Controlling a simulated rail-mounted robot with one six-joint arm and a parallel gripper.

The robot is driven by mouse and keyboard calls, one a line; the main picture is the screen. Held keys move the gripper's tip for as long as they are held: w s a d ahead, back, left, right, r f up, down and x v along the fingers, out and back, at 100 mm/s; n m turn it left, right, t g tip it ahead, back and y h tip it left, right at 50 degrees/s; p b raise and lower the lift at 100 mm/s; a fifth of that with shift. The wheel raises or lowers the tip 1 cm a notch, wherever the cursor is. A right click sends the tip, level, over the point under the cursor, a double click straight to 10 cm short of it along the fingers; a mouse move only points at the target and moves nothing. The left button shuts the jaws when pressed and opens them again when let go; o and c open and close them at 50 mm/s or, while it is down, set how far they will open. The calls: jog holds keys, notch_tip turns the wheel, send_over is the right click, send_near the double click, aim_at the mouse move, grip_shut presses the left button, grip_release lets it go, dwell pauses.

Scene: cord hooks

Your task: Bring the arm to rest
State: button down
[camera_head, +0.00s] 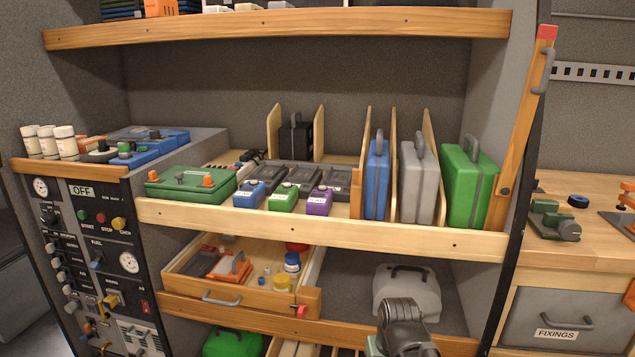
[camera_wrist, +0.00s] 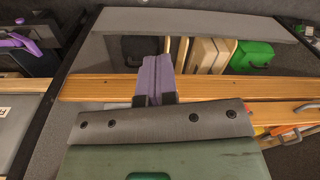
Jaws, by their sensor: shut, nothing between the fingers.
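In the wrist view my gripper (camera_wrist: 157,62) points forward with its two violet-grey fingers closed together and nothing between them. Its dark finger mounts and the green and grey wrist body fill the lower middle. The fingertips overlap the view of a wooden shelf edge and a dark recess; I cannot tell how far they are from it. In the head view part of my arm rises at the bottom, right of centre, in front of the lower shelf; the fingers cannot be made out there.
A wooden shelf (camera_head: 330,234) holds a green toolbox (camera_head: 190,184), a blue case (camera_head: 376,180), a grey case (camera_head: 418,180) and a green case (camera_head: 469,187). A drawer (camera_head: 232,290) stands open below. A pale case (camera_head: 408,289) sits behind my arm. A wooden bar (camera_head: 526,115) leans at right.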

notch_tip(320, 180, up, 21)
jog(key=s+d+p, duration=0.2)
jog(key=p, duration=1.9)
jog(key=shift+s, duration=0.3)
